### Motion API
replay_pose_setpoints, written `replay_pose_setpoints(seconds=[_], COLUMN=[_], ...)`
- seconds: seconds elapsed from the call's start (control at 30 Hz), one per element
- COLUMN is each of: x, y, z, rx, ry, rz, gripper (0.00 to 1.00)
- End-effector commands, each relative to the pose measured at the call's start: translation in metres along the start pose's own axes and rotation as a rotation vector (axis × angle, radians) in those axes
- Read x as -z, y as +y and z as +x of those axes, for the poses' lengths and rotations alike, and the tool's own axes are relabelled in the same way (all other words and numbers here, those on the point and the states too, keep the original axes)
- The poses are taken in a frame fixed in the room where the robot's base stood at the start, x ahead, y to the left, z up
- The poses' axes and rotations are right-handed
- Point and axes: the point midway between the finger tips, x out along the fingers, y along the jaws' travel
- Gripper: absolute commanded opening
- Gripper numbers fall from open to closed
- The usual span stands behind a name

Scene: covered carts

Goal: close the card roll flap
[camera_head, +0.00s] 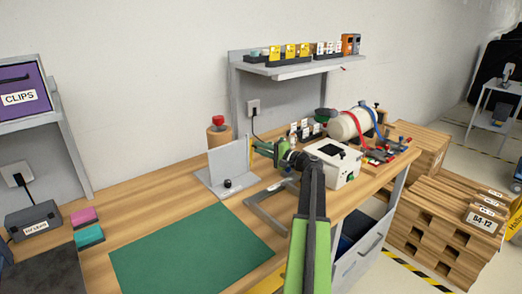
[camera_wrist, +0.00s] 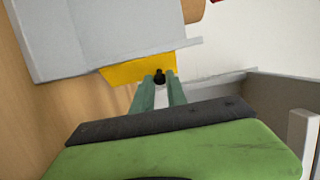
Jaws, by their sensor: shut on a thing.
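In the wrist view my gripper (camera_wrist: 160,82) has its two green fingers close together around a small black knob (camera_wrist: 159,75). The knob stands in front of a yellow panel (camera_wrist: 125,72), which I take to be the card roll flap, though no label confirms it. A large grey plate (camera_wrist: 90,30) lies just beyond the panel. In the head view my gripper (camera_head: 262,148) reaches beside the upright grey plate (camera_head: 229,163) on the workbench. The flap and knob are too small or covered to make out clearly there.
A white box (camera_head: 332,163) and a white cylinder with red and blue straps (camera_head: 345,126) stand right of my arm. A grey frame (camera_head: 268,208) lies on the bench. A green mat (camera_head: 190,250) is bare. A shelf (camera_head: 300,66) hangs above. Stacked wooden crates (camera_head: 440,215) stand at right.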

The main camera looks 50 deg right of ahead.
Motion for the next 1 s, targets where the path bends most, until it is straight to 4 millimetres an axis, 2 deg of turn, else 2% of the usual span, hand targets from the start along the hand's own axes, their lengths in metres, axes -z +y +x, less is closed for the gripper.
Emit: replay_pose_setpoints(seconds=[0.23, 0.27, 0.4, 0.43, 0.77, 0.87, 1.0], x=[0.001, 0.001, 0.002, 0.002, 0.001, 0.001, 0.0], y=[0.0, 0.0, 0.0, 0.0, 0.0, 0.0, 0.0], z=[-0.001, -0.001, -0.002, -0.002, -0.006, -0.021, -0.058], rx=[-0.001, -0.001, -0.001, -0.001, 0.0, 0.0, 0.0], ry=[0.001, 0.002, 0.003, 0.003, 0.004, 0.004, 0.007], rz=[0.0, 0.0, 0.0, 0.0, 0.0, 0.0, 0.0], gripper=[0.0, 0.19, 0.37, 0.39, 0.39, 0.39, 0.39])
